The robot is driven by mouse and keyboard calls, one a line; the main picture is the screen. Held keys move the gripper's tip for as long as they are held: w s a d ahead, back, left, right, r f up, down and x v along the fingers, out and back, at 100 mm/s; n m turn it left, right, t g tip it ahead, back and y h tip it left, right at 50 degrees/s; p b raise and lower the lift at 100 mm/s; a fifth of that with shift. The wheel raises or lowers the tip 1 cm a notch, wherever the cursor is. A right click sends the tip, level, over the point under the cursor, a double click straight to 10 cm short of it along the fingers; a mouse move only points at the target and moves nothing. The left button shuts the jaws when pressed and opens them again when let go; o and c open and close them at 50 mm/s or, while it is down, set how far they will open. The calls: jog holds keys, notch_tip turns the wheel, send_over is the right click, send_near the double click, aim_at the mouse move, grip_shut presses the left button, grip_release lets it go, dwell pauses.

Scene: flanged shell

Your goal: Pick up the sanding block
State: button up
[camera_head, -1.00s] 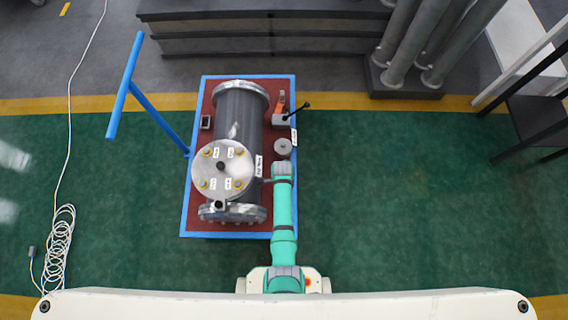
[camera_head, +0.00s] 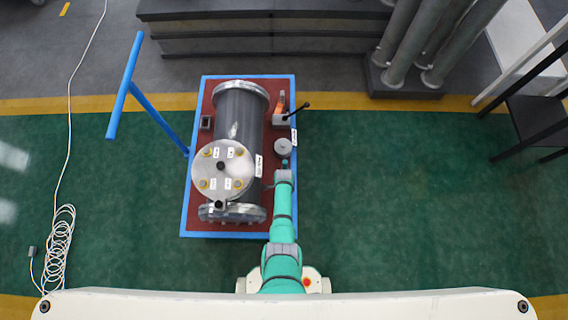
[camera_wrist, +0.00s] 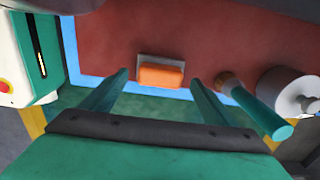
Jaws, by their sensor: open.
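The sanding block (camera_wrist: 161,75), orange with a grey strip along its far side, lies on the red tabletop in the wrist view, close to the blue edge. My gripper (camera_wrist: 158,78) is open, with one teal finger left of the block and one right of it in the picture. I see no contact. The gap in height between fingertips and block is hard to judge. In the head view my arm covers the area where the block lies, and my fingers are hidden there.
A brush-like tool with a teal handle (camera_wrist: 255,106) lies right of my right finger, beside a grey round part (camera_wrist: 296,92). The big flanged shell (camera_head: 238,125) fills much of the table (camera_head: 193,218). A clamp-like tool with a black lever (camera_head: 293,114) stands at the far right.

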jog(key=shift+f, duration=0.45)
jog(key=c, duration=1.2)
jog(key=shift+r, duration=0.25)
notch_tip(320, 180, up, 18)
jog(key=shift+f, duration=0.2)
